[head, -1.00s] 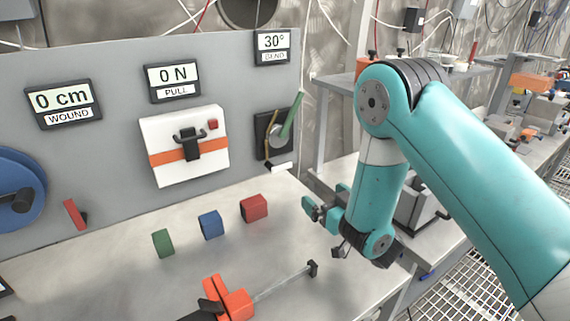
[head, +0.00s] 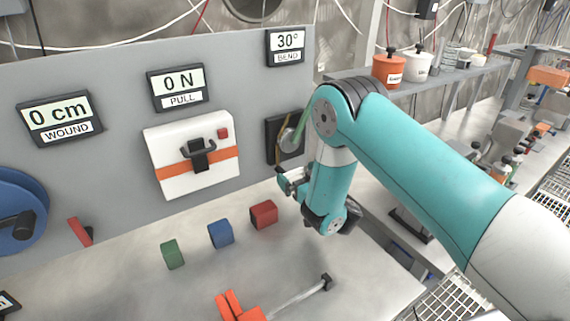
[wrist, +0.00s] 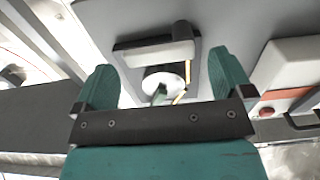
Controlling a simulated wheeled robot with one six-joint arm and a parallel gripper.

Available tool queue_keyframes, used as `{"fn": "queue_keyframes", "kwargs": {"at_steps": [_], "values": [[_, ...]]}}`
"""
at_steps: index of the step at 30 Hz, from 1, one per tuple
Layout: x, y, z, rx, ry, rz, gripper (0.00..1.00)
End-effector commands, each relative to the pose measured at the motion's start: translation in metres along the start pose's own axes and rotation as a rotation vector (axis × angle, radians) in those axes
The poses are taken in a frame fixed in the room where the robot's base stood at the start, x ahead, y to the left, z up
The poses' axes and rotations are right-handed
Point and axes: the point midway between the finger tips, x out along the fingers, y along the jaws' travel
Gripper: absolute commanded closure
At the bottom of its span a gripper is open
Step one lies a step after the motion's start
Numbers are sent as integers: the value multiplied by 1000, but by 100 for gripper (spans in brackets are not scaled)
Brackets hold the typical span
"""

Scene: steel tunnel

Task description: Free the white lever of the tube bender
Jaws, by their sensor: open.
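The tube bender (head: 273,130) is a dark plate on the grey panel under the 30° BEND display (head: 287,45). It carries a pale disc, a green lever (head: 303,128) and a thin brass-coloured tube; my arm covers its lower right. In the wrist view, which looks turned over, the light bar of the white lever (wrist: 145,55) lies across the bender with a dark piece at its right end. The pale disc (wrist: 163,80) and brass tube (wrist: 187,78) sit just below it. My gripper (wrist: 165,72) is open and empty, its teal fingers either side of the disc, apparently short of the bender.
A white box with an orange band (head: 180,172) is on the panel left of the bender. Green (head: 172,254), blue (head: 221,235) and red (head: 263,215) blocks stand on the bench. An orange clamp with a rod (head: 300,297) lies in front. Orange (head: 389,70) and white pots stand on the back shelf.

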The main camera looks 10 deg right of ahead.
Motion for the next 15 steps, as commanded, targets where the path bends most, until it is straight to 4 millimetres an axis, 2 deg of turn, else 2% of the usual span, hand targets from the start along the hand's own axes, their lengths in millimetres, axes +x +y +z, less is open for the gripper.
{"fn": "queue_keyframes", "kwargs": {"at_steps": [12,15], "values": [[3,2,0,0,0,6,2],[3,2,0,-1,0,6,25]]}}
